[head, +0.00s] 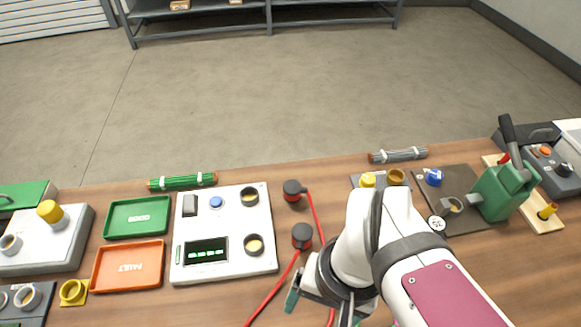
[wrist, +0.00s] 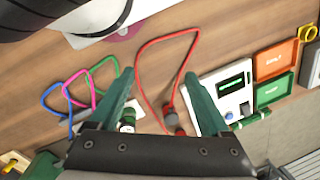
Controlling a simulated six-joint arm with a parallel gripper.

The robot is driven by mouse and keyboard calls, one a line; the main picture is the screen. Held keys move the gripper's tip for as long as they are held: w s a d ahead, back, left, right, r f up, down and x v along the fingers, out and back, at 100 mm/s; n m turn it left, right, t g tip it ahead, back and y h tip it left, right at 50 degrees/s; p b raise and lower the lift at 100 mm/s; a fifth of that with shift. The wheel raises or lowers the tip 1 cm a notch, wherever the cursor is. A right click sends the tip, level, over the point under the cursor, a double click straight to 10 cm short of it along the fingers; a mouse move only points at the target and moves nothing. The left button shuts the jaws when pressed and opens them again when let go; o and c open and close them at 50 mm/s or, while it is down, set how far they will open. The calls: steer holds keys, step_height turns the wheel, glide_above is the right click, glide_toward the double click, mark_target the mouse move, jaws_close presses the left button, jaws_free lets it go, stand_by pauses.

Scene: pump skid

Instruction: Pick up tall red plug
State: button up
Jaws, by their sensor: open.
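Two dark-capped plugs with red collars, joined to a red cable, stand on the wooden bench. In the head view the far plug (head: 293,189) and the near plug (head: 302,236) are just right of the white panel; I cannot tell which is taller. In the wrist view one plug (wrist: 168,111) shows between the fingers and the other (wrist: 180,131) sits lower, partly hidden by my gripper's body. My gripper (wrist: 159,75) is open and empty, with the red cable (wrist: 140,75) looping beyond its fingertips. In the head view my arm hides part of the bench.
The white panel (head: 222,268) with sockets stands left of the plugs, beside a green tray (head: 137,218) and an orange tray (head: 128,265). A green can (head: 500,192) stands at right. Pink (wrist: 68,92) and blue (wrist: 47,91) cable loops lie left in the wrist view.

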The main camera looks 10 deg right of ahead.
steer(key=shift+o, duration=0.6)
steer(key=m+h, duration=0.2)
steer(key=m, duration=0.7)
glide_above(302, 231)
step_height(302, 231, down, 3)
steer(key=shift+m, duration=0.3)
step_height(302, 231, down, 16)
steer(key=shift+r, duration=0.15)
jaws_close()
